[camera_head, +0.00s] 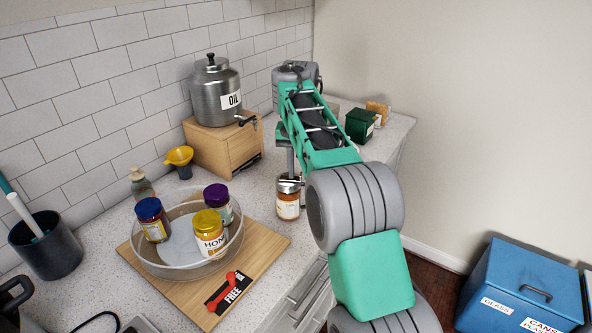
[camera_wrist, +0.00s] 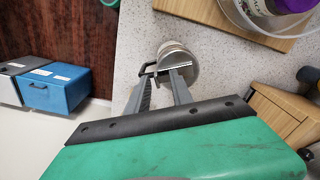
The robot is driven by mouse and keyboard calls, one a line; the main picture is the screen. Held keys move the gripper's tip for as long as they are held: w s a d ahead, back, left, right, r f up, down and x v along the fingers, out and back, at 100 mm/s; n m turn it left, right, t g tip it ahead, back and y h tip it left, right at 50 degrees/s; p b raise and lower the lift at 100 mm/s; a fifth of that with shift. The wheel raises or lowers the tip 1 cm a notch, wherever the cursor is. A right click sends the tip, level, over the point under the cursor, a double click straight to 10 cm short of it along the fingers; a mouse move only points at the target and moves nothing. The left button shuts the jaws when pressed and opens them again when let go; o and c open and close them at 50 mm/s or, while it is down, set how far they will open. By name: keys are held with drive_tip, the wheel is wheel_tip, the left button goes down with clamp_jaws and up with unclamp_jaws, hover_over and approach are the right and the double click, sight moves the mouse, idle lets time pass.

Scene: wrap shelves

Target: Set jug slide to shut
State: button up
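The jug (camera_head: 288,204) is a small glass jar with orange-brown contents and a metal top, upright on the counter right of the wooden board. In the wrist view its round metal top (camera_wrist: 187,56) lies just beyond my fingertips, with a dark handle-like loop at its left. My gripper (camera_head: 290,179) reaches down at the jug's top. In the wrist view my gripper (camera_wrist: 163,72) has its two fingers apart, the right one overlapping the metal top. I cannot tell whether they touch it. The slide's position is unclear, partly hidden by the fingers.
A glass bowl (camera_head: 162,265) with several jars stands on a wooden board (camera_head: 262,250) to the left. A steel oil urn (camera_head: 216,95) stands on a wooden box (camera_head: 208,152) behind. A green box (camera_head: 360,126) is at the far right. Blue bins (camera_head: 520,285) stand beyond the counter's right edge.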

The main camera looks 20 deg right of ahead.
sight(299, 179)
wheel_tip(299, 179, up, 8)
drive_tip(key=p, duration=0.7)
drive_tip(key=shift+f, duration=0.15)
